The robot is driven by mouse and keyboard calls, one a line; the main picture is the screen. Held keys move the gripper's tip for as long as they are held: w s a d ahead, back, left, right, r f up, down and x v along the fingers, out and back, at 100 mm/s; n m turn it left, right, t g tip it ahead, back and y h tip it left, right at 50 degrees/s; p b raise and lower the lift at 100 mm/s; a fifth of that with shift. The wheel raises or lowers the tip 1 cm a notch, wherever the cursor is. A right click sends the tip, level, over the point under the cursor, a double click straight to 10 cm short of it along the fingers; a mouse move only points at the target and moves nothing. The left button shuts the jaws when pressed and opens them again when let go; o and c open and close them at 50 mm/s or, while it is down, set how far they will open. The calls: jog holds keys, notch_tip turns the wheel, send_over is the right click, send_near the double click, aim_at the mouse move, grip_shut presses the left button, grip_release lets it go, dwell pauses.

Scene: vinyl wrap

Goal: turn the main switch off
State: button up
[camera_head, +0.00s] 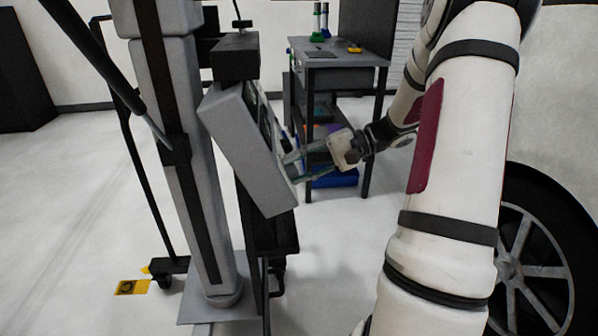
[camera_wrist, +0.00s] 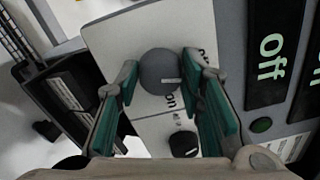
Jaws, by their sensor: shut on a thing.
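The main switch shows in the wrist view as a round grey knob (camera_wrist: 159,72) with a small light mark on its face, on a pale plate of the control panel (camera_wrist: 110,38). Part of the word "on" shows just below the knob. My gripper (camera_wrist: 160,78) has its two green-padded fingers on either side of the knob and is shut on it. In the head view my gripper (camera_head: 292,170) reaches from the right to the face of the tilted grey control box (camera_head: 245,150). The knob itself is hidden there.
A smaller black knob (camera_wrist: 184,144) sits below the switch. A grey post (camera_head: 185,150) stands left of the box, a workbench (camera_head: 340,60) behind, a wheel (camera_head: 530,250) at right.

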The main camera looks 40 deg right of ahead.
jog(key=shift+n+b, duration=0.75)
jog(key=shift+n, duration=0.75)
jog(key=o, duration=1.2)
jog(key=v, duration=1.2)
jog(key=shift+w, duration=0.1)
